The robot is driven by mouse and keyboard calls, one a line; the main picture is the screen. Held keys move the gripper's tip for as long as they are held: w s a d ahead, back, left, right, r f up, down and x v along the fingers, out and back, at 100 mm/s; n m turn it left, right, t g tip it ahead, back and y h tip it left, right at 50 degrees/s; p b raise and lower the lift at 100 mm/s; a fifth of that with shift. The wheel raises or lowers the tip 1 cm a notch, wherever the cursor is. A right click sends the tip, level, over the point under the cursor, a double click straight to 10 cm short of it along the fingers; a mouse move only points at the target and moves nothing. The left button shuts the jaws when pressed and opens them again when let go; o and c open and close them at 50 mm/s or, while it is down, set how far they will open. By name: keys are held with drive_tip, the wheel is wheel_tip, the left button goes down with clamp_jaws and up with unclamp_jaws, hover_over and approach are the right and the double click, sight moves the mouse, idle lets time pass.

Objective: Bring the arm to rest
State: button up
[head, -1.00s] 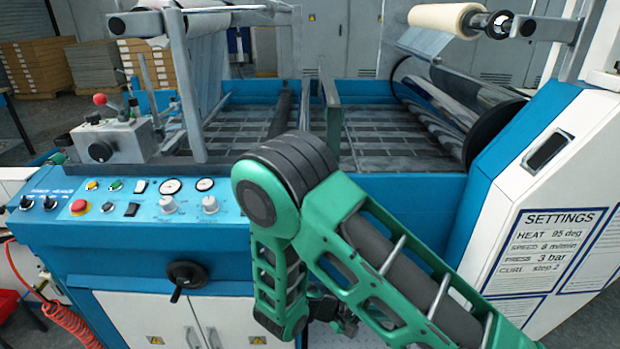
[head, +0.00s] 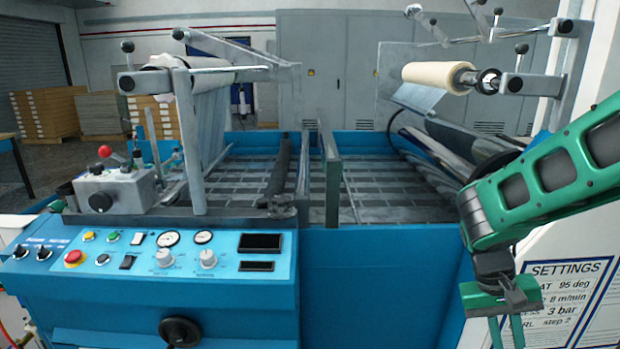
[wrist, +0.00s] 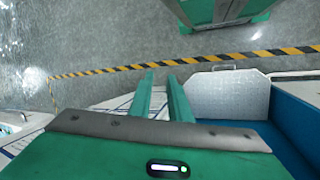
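My green arm reaches in from the right edge of the head view. My gripper (head: 506,332) hangs fingers-down at the lower right, in front of the white settings panel (head: 572,300), partly covering its text. In the wrist view my gripper (wrist: 160,82) shows two green fingers with a gap between them and nothing held. The fingers point out over the floor (wrist: 110,40).
The blue laminating machine (head: 385,285) fills the middle, with a control panel (head: 150,255) at left. A cream roll (head: 437,75) sits on a shaft at upper right. The wrist view shows a yellow-black floor stripe (wrist: 200,58) and a metal plate (wrist: 225,95).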

drive_tip(key=s+d+r+m+t+y, duration=0.1)
drive_tip(key=s+r+y, duration=0.1)
drive_tip(key=s, duration=0.4)
drive_tip(key=s+d+r+m+t+y, duration=0.1)
drive_tip(key=s+r+y, duration=0.1)
drive_tip(key=s+r, duration=0.3)
drive_tip(key=shift+s+d+r+m+t, duration=0.2)
drive_tip(key=shift+s+d+m+t, duration=0.15)
drive_tip(key=shift+s, duration=0.5)
drive_tip(key=shift+a, duration=0.1)
drive_tip(key=shift+w+f, duration=0.25)
drive_tip(key=shift+w, duration=0.35)
